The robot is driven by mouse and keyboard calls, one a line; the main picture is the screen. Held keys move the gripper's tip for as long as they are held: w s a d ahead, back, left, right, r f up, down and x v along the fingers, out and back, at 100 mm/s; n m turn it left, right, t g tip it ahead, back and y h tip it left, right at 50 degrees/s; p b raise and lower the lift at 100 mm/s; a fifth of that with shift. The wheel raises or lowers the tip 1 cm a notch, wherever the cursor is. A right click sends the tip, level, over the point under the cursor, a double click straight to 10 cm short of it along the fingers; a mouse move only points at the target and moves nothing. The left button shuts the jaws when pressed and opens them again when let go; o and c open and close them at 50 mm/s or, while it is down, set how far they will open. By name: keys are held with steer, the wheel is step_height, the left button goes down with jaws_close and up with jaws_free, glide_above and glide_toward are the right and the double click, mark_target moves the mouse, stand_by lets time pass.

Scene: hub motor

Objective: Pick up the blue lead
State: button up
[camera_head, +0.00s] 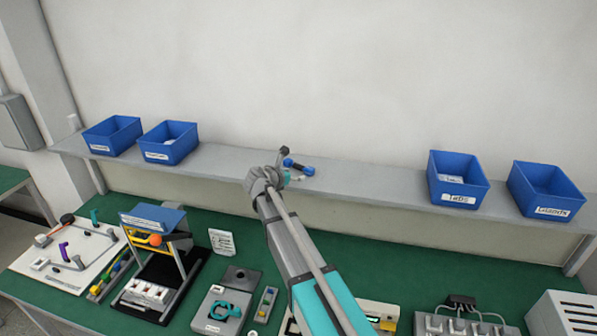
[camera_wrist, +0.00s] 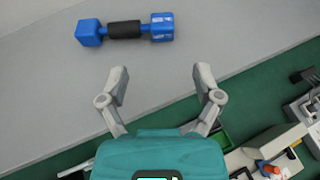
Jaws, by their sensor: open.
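A dumbbell-shaped blue piece with a black middle, which looks like the blue lead (camera_wrist: 125,29), lies on the grey shelf; in the head view it shows as blue ends (camera_head: 308,170) beside my fingers. My gripper (camera_wrist: 161,73) is open and empty, its two grey fingers spread. In the wrist view the blue piece lies beyond the fingertips, up and to the left, with its whole length visible. In the head view my gripper (camera_head: 287,167) is over the middle of the shelf and partly covers the piece.
The shelf (camera_head: 370,184) holds two blue bins at left (camera_head: 112,136) (camera_head: 168,143) and two at right (camera_head: 458,180) (camera_head: 546,191). It is clear between the piece and the bins. Below, a green bench (camera_head: 215,262) carries a stand (camera_head: 155,265), trays and a grey box (camera_head: 562,313).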

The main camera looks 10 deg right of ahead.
mark_target(307, 173)
steer(key=shift+x, duration=1.05)
steer(key=shift+b, duration=0.3)
steer(key=shift+b+x, duration=0.35)
steer(key=shift+x, duration=0.4)
steer(key=shift+b+x, duration=0.65)
steer(key=shift+x, duration=1.2)
steer(key=shift+s+d+f, duration=0.1)
steer(key=shift+s, duration=0.05)
jaws_close()
